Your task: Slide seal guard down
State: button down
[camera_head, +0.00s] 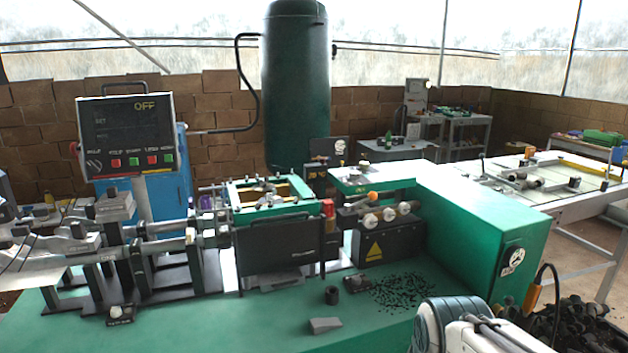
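A green-and-black machine (480,230) stands on a green bench. On its front is a dark flat panel (278,248) below an open green frame (275,195); this may be the seal guard, but no label is readable, so I cannot tell for sure. I also cannot tell whether it is raised or lowered. A white and dark rounded part of my arm shows at the bottom right, in front of the bench and apart from the panel. My gripper's fingertips are not in view.
A control box (127,137) reading OFF stands at the left. Black bits (402,292), a dark cylinder (332,295) and a grey wedge (324,324) lie on the green bench top (250,325). Dark scraps (570,325) are heaped at the lower right. The bench's front middle is mostly clear.

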aim_at(268, 245)
jog(key=u, duration=0.45)
jog(key=k, duration=0.55)
jog(key=u, duration=1.1)
jog(key=i, duration=1.3)
jog(key=z, duration=1.05)
jog(key=i, duration=0.55)
jog(key=z, duration=0.6)
